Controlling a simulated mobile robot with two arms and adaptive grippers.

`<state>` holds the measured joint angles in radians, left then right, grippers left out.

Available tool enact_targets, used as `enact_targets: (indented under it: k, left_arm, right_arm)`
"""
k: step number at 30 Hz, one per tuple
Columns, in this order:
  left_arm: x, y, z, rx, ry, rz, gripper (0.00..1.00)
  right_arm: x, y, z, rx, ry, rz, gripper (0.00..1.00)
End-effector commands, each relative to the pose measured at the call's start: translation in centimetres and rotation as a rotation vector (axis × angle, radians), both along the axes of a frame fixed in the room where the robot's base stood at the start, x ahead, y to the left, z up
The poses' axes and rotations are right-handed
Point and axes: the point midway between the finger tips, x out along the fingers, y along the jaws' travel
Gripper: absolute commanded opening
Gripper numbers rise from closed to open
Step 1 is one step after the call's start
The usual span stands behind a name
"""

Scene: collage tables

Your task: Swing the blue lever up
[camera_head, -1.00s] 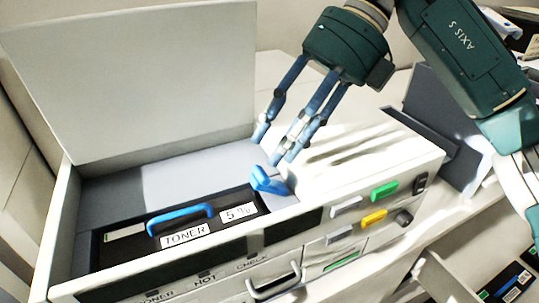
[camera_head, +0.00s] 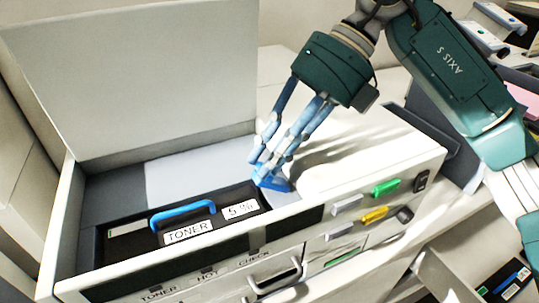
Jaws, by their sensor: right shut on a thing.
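The blue lever (camera_head: 270,182) sits inside the open top of the white printer (camera_head: 400,152), at the right end of the black toner cartridge (camera_head: 128,258). My right gripper (camera_head: 267,166) reaches down from the upper right, and its blue fingers are shut on the lever. The fingers hide part of the lever's upper end. The cartridge has a blue handle (camera_head: 182,212) and a label reading TONER. My left gripper is not in view.
The printer's raised lid (camera_head: 140,75) stands behind the cartridge bay. Green, yellow and grey buttons (camera_head: 385,187) line the front right. A drawer handle (camera_head: 276,276) is below. A dark panel (camera_head: 435,135) juts out at the right side.

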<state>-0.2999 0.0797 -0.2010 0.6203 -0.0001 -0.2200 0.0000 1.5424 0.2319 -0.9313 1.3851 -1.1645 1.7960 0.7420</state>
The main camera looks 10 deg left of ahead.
Motion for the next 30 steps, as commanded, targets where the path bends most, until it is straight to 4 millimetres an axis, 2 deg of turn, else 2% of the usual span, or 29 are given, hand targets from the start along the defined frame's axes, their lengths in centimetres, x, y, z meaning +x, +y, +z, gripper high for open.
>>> enact_targets:
  k: [3,9,18,19,21,30]
  left_arm:
    - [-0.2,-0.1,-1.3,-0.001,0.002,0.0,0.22]
    - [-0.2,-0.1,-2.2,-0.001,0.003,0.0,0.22]
    - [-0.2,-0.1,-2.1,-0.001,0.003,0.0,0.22]
    - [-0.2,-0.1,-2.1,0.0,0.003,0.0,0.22]
    - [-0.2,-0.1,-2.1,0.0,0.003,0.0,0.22]
    - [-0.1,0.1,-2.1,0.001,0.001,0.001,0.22]
  right_arm:
    - [0.6,-1.0,-0.4,0.108,0.082,-0.005,0.0]
    - [1.3,-2.1,0.1,0.28,0.193,-0.001,0.0]
    - [1.3,-2.2,0.3,0.294,0.201,0.002,0.0]
    - [1.3,-2.2,0.3,0.293,0.201,0.002,0.25]
    - [1.3,-2.2,0.3,0.293,0.2,0.002,0.39]
    - [1.4,-2.2,0.3,0.292,0.199,0.0,0.41]
